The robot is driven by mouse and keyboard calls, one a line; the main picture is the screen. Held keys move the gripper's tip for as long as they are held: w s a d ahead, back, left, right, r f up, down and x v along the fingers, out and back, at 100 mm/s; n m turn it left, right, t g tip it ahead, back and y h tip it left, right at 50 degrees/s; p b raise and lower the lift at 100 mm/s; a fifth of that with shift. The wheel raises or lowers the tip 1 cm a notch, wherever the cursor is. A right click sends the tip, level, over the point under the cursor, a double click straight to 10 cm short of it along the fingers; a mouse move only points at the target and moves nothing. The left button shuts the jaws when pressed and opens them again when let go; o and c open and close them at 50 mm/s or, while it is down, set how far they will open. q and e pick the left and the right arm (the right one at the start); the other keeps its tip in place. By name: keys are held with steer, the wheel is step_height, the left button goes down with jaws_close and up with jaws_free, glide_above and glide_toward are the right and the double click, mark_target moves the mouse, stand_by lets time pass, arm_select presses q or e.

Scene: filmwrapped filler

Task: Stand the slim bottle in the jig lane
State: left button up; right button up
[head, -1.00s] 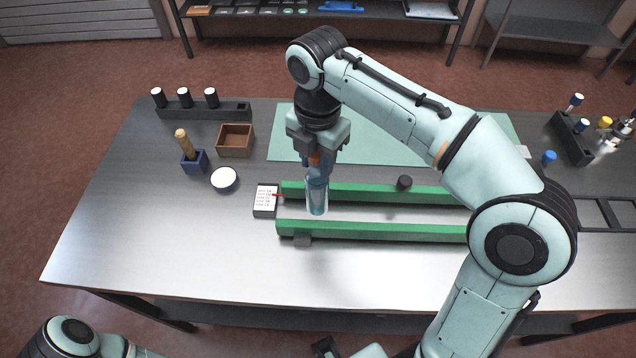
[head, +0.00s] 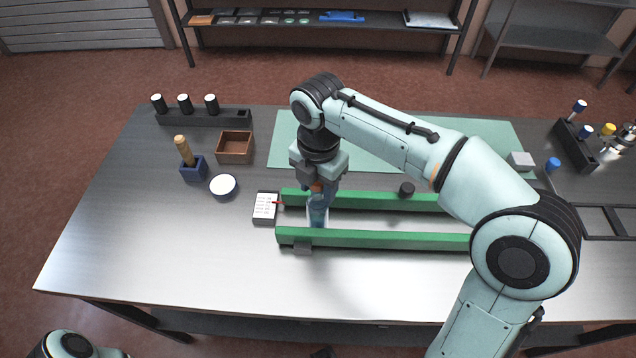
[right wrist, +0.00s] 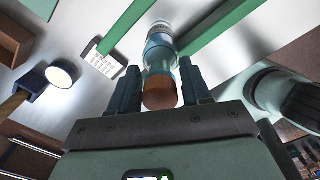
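The slim bottle (head: 317,214) is translucent blue with an orange-brown cap, which shows clearly in the right wrist view (right wrist: 160,93). It is upright between the two green rails of the jig lane (head: 370,237), near the left end. I cannot tell whether its base touches the lane floor. My right gripper (head: 319,189) is above the lane, pointing down, with its fingers closed on either side of the bottle's upper part. The fingers also flank the cap in the right wrist view (right wrist: 160,88). My left gripper is out of view.
A white note card (head: 265,207) with a red pointer lies at the lane's left end. A dark knob (head: 407,188) sits by the rear rail. A round white-topped container (head: 223,185), brown box (head: 235,147) and blue holder (head: 194,169) stand left. The front table strip is clear.

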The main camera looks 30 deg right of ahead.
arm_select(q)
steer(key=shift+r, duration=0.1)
arm_select(e)
steer(key=shift+o, duration=0.2)
steer(key=shift+r, duration=0.1)
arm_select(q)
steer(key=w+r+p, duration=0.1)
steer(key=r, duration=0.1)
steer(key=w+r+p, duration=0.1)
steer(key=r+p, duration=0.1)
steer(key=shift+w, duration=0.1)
arm_select(e)
step_height(320, 180, up, 12)
stand_by(0.3)
